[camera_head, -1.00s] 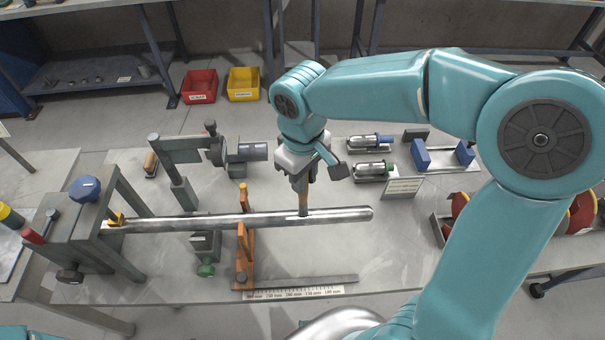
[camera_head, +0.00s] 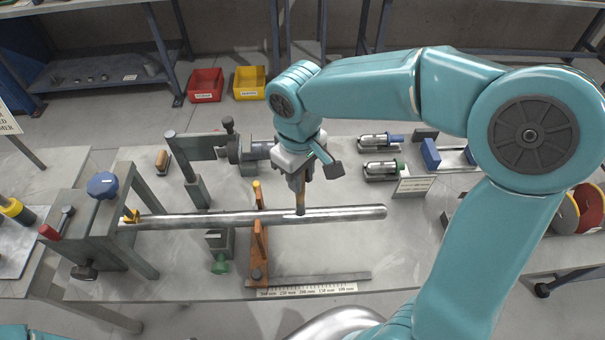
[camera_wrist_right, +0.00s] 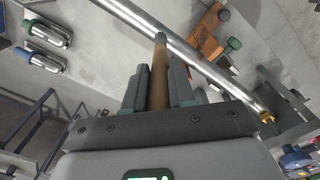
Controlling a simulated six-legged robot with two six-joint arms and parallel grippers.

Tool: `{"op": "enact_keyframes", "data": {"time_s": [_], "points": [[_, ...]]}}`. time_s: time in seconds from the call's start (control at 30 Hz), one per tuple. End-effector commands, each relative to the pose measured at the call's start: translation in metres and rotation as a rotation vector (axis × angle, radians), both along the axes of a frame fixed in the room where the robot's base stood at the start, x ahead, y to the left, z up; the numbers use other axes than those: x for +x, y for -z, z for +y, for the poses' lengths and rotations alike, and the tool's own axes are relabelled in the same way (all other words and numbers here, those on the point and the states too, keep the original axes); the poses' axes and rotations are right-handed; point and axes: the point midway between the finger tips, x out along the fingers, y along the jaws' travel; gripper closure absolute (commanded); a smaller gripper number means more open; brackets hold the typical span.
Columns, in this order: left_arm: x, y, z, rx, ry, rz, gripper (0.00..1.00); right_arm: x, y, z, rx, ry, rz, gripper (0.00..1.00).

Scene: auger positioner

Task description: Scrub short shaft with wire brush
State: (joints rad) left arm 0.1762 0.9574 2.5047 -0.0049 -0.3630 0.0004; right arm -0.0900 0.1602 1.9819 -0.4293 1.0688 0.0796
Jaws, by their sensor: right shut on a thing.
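A long bright metal shaft (camera_head: 345,214) lies horizontally across the bench, its left end at a grey clamp frame (camera_head: 90,225). It also crosses the right wrist view diagonally (camera_wrist_right: 190,55). My right gripper (camera_head: 299,183) is above the shaft, right of an orange stand (camera_head: 259,250). It is shut on a slim brown-handled tool, apparently the wire brush (camera_wrist_right: 159,75), pointing down. The tool's dark tip is at the shaft's upper side in the head view; whether it touches is hard to tell. Its bristles are not discernible. My left gripper is out of view.
A scale strip (camera_head: 310,290) lies at the bench front. A grey post fixture (camera_head: 190,165) and a wooden-handled item (camera_head: 162,160) stand behind the shaft. Red (camera_head: 206,85) and yellow bins (camera_head: 249,81) are on the floor.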

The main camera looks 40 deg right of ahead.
Motion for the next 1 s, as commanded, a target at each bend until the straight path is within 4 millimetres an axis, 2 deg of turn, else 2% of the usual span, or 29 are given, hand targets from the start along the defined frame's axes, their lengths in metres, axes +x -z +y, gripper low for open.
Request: {"op": "enact_keyframes", "data": {"time_s": [0.17,0.37,0.8,1.0], "points": [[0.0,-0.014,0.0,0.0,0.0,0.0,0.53,0.001,-0.025,-0.002,0.002,0.001,-0.004,1.0],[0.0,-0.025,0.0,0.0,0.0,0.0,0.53,0.001,-0.036,-0.003,0.001,0.001,0.0,1.0],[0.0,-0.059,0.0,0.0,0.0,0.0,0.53,0.006,-0.076,-0.002,0.001,-0.001,-0.001,1.0],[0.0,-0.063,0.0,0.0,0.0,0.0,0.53,0.007,-0.082,-0.001,0.001,-0.001,0.0,1.0]]}}
